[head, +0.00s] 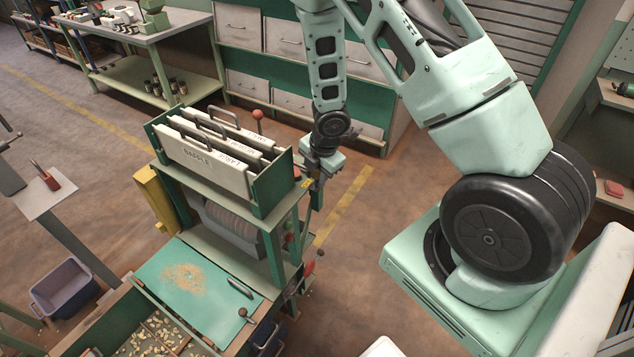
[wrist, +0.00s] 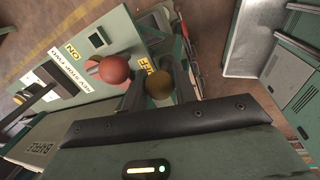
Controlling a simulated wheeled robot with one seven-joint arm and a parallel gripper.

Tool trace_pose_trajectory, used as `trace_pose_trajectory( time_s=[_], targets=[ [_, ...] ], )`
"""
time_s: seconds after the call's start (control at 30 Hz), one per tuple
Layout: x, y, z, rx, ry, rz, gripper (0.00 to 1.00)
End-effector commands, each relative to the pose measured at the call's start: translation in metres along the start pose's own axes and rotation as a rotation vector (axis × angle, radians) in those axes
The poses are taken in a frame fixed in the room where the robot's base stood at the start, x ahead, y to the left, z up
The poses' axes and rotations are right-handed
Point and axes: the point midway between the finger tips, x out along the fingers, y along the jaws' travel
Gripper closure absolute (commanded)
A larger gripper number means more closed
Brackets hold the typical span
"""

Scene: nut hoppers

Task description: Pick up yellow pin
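My gripper (wrist: 157,75) points down at the right end of the green baffle box. In the wrist view its two dark fingers stand apart. A dull olive-yellow ball (wrist: 158,87), which looks like the yellow pin's head, lies between them; its shaft is hidden, and I cannot tell whether the fingers touch it. A red ball (wrist: 114,69) is just left of the fingers, near ON and OFF labels. In the head view my gripper (head: 319,178) is small beside the box, and the yellow pin cannot be made out there.
The green box (head: 271,185) holds white baffle plates (head: 205,150) with dark handles. Below it is a green sorting board (head: 205,283) with crumbs and a tray of nuts (head: 150,338). A blue bin (head: 64,289) stands on the floor at left. Floor to the right of the stand is clear.

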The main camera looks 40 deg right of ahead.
Motion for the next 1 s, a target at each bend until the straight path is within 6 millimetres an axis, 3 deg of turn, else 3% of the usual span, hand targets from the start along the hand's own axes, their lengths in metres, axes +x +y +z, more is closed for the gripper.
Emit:
trace_pose_trajectory(
  time_s=[0.47,0.8,1.0],
  targets=[
    [-0.008,0.002,0.0,0.002,0.001,0.0,0.96],
    [-0.074,0.014,0.001,0.003,0.0,0.001,0.96],
    [-0.095,0.018,0.0,0.001,0.0,0.0,0.96]
  ],
)
